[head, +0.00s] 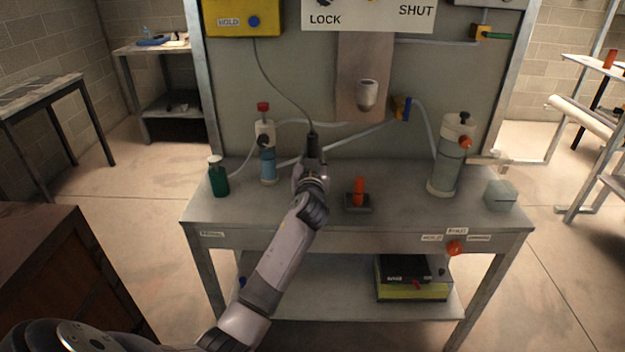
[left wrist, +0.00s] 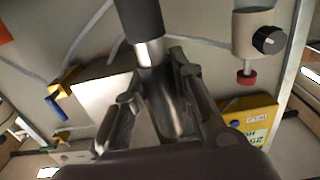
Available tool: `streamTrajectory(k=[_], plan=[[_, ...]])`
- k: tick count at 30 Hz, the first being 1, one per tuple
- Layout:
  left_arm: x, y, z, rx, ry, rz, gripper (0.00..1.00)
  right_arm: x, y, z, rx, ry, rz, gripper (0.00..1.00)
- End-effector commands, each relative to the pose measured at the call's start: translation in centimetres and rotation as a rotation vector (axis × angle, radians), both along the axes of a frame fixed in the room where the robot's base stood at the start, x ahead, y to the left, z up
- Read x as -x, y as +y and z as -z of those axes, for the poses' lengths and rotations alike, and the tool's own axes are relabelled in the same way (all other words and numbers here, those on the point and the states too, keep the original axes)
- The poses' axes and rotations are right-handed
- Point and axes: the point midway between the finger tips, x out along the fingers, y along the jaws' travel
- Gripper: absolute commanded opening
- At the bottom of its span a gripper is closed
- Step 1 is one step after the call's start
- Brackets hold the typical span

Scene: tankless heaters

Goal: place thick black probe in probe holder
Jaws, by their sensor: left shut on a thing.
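The thick black probe (head: 313,144) stands roughly upright in my left gripper (head: 312,162), above the bench. A thin dark cable runs from its top to the yellow box (head: 241,18). In the left wrist view, the probe's black body (left wrist: 140,17) and metal part (left wrist: 150,52) show at my left gripper (left wrist: 158,82), whose fingers are shut on it. A pale cup (head: 367,92), seemingly the probe holder, is mounted on a brownish backing plate (head: 352,55), right of and higher than the probe, apart from it. My right gripper is not in view.
On the bench (head: 400,215) stand a green bottle (head: 218,178), a red-capped blue cylinder (head: 267,160), an orange-handled block (head: 358,200), a large clear cylinder (head: 450,158) and a translucent cube (head: 500,195). Tubes cross the back panel behind the probe.

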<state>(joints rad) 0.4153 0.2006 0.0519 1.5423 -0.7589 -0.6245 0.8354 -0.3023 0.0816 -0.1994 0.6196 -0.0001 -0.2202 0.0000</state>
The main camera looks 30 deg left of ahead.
Motion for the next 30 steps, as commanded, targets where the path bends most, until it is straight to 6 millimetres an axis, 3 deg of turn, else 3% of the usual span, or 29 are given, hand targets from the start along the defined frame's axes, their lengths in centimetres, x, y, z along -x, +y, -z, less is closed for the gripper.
streamTrajectory(k=[15,28,29,30], plan=[[0.0,0.0,6.4,-0.001,0.000,0.001,0.00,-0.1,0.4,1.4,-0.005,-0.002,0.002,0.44],[0.0,0.0,6.9,0.001,-0.003,0.001,0.00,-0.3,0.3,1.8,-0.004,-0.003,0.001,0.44],[0.0,0.0,6.9,0.001,-0.002,0.001,0.23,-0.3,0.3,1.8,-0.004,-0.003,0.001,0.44],[0.0,0.0,6.8,0.001,-0.002,0.001,0.26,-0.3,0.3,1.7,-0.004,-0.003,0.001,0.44]])
